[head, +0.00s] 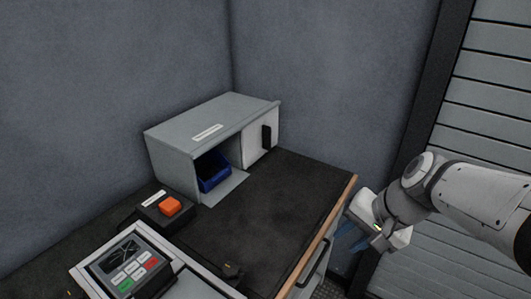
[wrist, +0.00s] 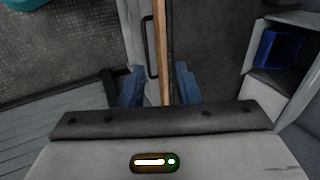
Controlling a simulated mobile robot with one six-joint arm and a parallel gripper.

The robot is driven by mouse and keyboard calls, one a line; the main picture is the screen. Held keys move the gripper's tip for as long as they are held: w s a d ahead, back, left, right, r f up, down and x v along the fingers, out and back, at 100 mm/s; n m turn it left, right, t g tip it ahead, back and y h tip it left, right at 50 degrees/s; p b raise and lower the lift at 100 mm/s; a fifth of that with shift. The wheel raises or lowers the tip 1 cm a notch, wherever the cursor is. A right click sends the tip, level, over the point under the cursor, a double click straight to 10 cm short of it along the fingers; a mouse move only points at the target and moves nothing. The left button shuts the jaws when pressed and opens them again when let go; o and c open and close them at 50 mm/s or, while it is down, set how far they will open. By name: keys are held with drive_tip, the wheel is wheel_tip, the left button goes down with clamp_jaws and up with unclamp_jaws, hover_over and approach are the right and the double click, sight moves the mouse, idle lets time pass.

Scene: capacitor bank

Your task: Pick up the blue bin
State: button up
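The blue bin (head: 212,170) sits inside the open left part of a grey cabinet (head: 215,122) on the dark worktop. In the wrist view the blue bin (wrist: 279,50) shows at the upper right, inside the cabinet (wrist: 284,84). My gripper (head: 355,236) is at the right of the worktop, beyond its wooden edge and well apart from the bin. In the wrist view the two blue fingers of my gripper (wrist: 158,86) stand wide apart, with nothing held between them. The wooden edge shows between and beyond them.
A sliding door (head: 258,143) with a black handle covers the cabinet's right part. An orange button (head: 170,206) on a dark box and a keypad panel (head: 125,267) stand at the front left. The worktop's middle (head: 275,205) is clear. A drawer handle (head: 318,262) sticks out below the wooden edge (head: 325,232).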

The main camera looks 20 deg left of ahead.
sight(200, 189)
drive_tip(key=w+a+f+m+t+y+b, duration=0.1)
drive_tip(key=w+a+f+m+y+b, duration=0.3)
drive_tip(key=a, duration=0.9)
drive_tip(key=w+a+f+m+t+y+b, duration=0.1)
drive_tip(key=w+a+f+m+y+b, duration=0.3)
drive_tip(key=w+a+m, duration=0.4)
drive_tip(key=w+a+f+m+t+y+b, duration=0.1)
drive_tip(key=w+a+f+m+y+b, duration=0.3)
drive_tip(key=a, duration=1.6)
drive_tip(key=shift+w+a+f+m+y+b, duration=0.15)
drive_tip(key=shift+w+f+m+b, duration=0.15)
drive_tip(key=shift+w+m+b, duration=0.4)
drive_tip(key=shift+w+a+f+m+y+b, duration=0.15)
drive_tip(key=shift+w+f+m+b, duration=0.25)
drive_tip(key=shift+w, duration=0.35)
drive_tip(key=shift+d+r, duration=0.1)
drive_tip(key=shift+r, duration=0.1)
drive_tip(key=shift+b+x, duration=0.3)
drive_tip(key=shift+x, duration=3.6)
drive_tip(key=shift+c, duration=0.2)
clamp_jaws()
